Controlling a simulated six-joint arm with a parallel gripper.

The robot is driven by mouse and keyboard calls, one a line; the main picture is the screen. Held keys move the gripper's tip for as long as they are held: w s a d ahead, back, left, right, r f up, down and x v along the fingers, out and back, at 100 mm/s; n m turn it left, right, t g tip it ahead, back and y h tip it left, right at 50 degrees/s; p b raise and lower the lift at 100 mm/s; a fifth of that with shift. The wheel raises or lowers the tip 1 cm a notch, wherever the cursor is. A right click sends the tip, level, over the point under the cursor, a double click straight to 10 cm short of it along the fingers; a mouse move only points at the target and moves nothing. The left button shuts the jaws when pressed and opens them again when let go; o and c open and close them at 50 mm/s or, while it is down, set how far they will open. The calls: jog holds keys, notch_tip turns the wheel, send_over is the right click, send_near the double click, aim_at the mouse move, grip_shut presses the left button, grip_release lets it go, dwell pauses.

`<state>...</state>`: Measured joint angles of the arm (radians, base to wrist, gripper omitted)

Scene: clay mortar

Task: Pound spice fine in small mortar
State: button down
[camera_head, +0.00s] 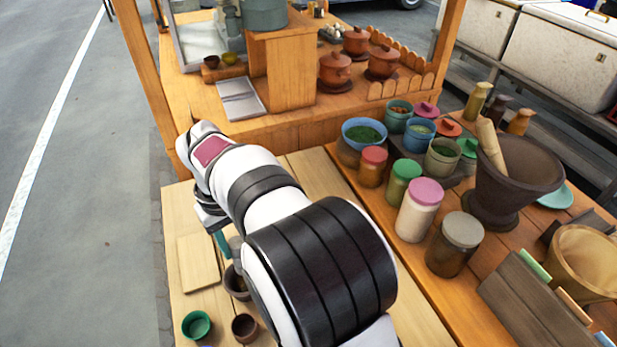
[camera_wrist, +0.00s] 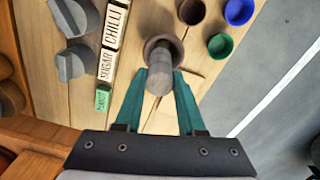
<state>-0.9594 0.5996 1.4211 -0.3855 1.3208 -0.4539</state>
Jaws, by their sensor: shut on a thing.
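The small mortar (camera_head: 235,285) is a dark round bowl on the pale board, partly hidden behind my arm in the head view. In the wrist view its brown rim (camera_wrist: 178,47) shows around a grey pestle (camera_wrist: 159,80). My gripper (camera_wrist: 159,76) has teal fingers and is shut on the pestle, just over the mortar. The pestle's lower end appears to be within the mortar's mouth. Its depth and any spice inside are hidden.
Brown (camera_wrist: 191,12), blue (camera_wrist: 239,11) and green (camera_wrist: 220,46) cups stand close by. Labels reading CHILLI (camera_wrist: 116,22) and SUGAR (camera_wrist: 107,65) lie beside two grey objects. A large mortar (camera_head: 515,180) with a wooden pestle (camera_head: 490,146) and several jars stand on the right counter.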

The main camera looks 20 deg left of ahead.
jog(key=shift+a+f, duration=0.2)
jog(key=shift+a, duration=0.35)
jog(key=shift+a+f, duration=0.1)
jog(key=shift+f, duration=3.3)
jog(key=shift+f, duration=0.1)
jog(key=shift+f, duration=1)
jog(key=shift+r, duration=1)
